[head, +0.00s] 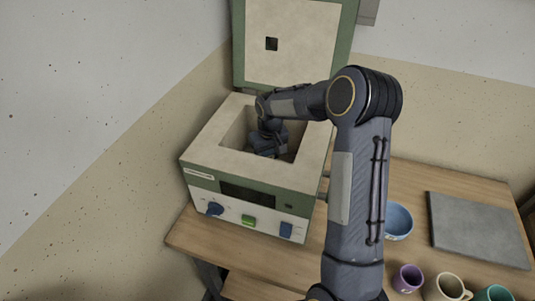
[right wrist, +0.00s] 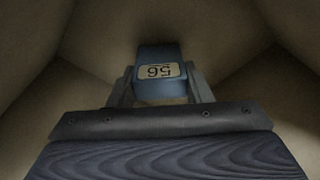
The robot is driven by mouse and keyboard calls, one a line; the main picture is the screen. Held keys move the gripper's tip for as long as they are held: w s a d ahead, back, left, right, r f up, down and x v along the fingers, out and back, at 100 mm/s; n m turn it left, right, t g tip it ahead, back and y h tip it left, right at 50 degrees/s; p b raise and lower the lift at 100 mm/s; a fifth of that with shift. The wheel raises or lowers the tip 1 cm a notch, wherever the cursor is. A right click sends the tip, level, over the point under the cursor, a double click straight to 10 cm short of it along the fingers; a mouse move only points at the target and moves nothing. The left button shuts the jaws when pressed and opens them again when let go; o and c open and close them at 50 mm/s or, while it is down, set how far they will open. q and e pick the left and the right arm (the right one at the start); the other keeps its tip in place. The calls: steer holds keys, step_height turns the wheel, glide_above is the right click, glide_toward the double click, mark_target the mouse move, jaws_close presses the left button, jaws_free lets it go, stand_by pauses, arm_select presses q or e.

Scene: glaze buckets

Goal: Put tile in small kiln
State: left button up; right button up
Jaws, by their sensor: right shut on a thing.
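The small kiln (head: 252,168) stands on the wooden table with its lid (head: 293,45) raised open. My right arm reaches over from the right and down into the kiln's chamber. My right gripper (head: 266,146) is inside the chamber, small and dark in the head view. In the right wrist view the gripper (right wrist: 160,88) is shut on a blue tile (right wrist: 160,60) with a pale label reading 56, upside down. Chamber walls surround it. I cannot tell whether the tile touches the floor. My left gripper is not in view.
Right of the kiln on the wooden table (head: 405,178) are a blue bowl (head: 398,221), a grey slab (head: 477,229), a purple cup (head: 407,278), a cream mug (head: 447,288) and a teal cup (head: 494,293). Walls stand close behind and left of the kiln.

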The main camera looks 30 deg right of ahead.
steer(key=o, duration=0.7)
steer(key=shift+f, duration=0.15)
steer(key=o, duration=0.5)
steer(key=shift+c, duration=0.2)
